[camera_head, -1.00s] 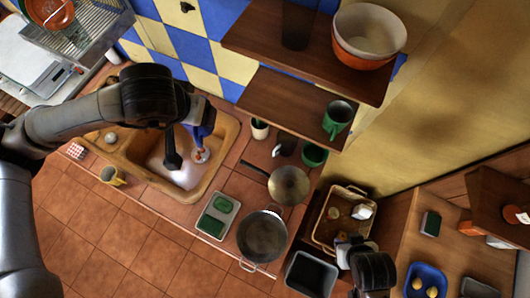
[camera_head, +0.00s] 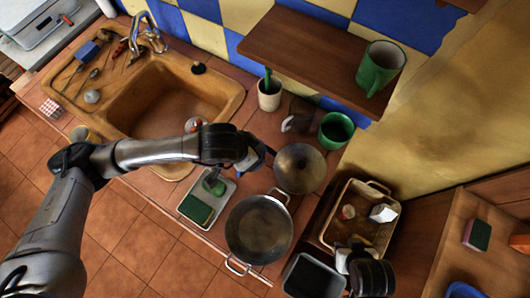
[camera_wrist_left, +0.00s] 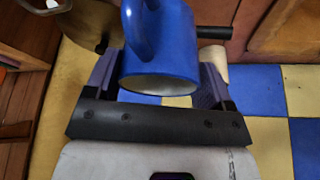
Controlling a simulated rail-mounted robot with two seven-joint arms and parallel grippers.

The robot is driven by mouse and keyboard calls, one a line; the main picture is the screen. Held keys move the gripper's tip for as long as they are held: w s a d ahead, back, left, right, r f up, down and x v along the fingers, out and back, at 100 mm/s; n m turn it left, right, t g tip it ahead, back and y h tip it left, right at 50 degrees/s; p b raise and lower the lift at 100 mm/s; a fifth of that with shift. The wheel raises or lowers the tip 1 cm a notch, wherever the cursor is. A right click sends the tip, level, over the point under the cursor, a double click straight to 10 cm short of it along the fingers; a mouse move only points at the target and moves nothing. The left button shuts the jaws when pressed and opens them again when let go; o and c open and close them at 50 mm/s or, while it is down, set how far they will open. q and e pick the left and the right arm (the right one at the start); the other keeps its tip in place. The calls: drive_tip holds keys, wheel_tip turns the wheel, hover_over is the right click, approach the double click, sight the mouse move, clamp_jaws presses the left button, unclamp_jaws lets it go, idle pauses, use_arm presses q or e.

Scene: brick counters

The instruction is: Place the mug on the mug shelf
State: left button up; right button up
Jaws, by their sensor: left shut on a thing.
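A blue mug (camera_wrist_left: 160,45) fills the space between the fingers of my left gripper (camera_wrist_left: 155,85) in the left wrist view. The gripper is shut on it, with part of its rim and its handle showing. In the head view my left gripper (camera_head: 252,157) is over the counter, beside the round pan; the mug is mostly hidden there. The wooden mug shelf (camera_head: 300,50) is on the wall, above and right of the gripper, with a green mug (camera_head: 380,68) at its right end. My right gripper (camera_head: 350,258) is at the bottom right; its jaw opening is unclear.
The sink (camera_head: 160,105) is left. The shelf's left and middle are clear.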

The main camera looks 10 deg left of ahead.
use_arm(q)
wheel_tip(320, 180, down, 6)
drive_tip(key=shift+s+d+r, duration=0.15)
drive_tip(key=shift+r, duration=0.05)
drive_tip(key=shift+f, duration=2.3)
drive_tip(key=shift+f, duration=0.25)
drive_tip(key=o, duration=1)
drive_tip(key=shift+r, duration=0.15)
drive_tip(key=shift+r, duration=0.2)
drive_tip(key=v, duration=1.1)
drive_tip(key=shift+r, duration=0.35)
drive_tip(key=shift+s, duration=0.1)
